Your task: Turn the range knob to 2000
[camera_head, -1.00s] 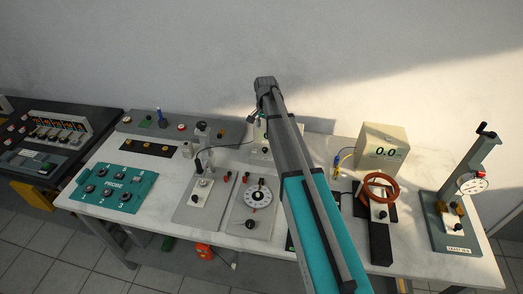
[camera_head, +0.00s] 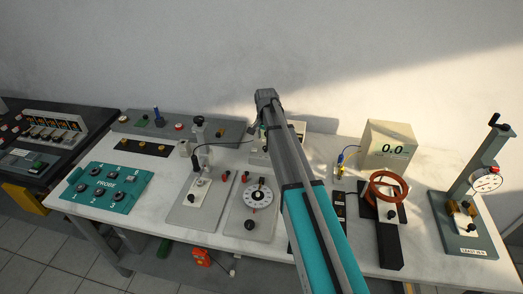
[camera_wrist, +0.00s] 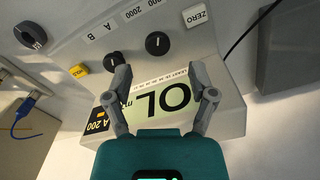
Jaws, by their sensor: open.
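In the wrist view, a grey meter (camera_wrist: 75,80) shows upside down, with a lit display (camera_wrist: 160,100) reading OL. A black knob (camera_wrist: 157,43) with a white pointer mark sits near a printed label of 200 and 2000. A second black knob (camera_wrist: 113,60) sits near an A/B label. My gripper (camera_wrist: 160,76) is open and empty, its fingers spread over the display side, apart from the 200/2000 knob. The left finger shows close to the A/B knob; contact cannot be told. In the head view, my arm hides my gripper and most of the meter (camera_head: 299,128).
A blue plug (camera_wrist: 22,125) and a black cable are near.

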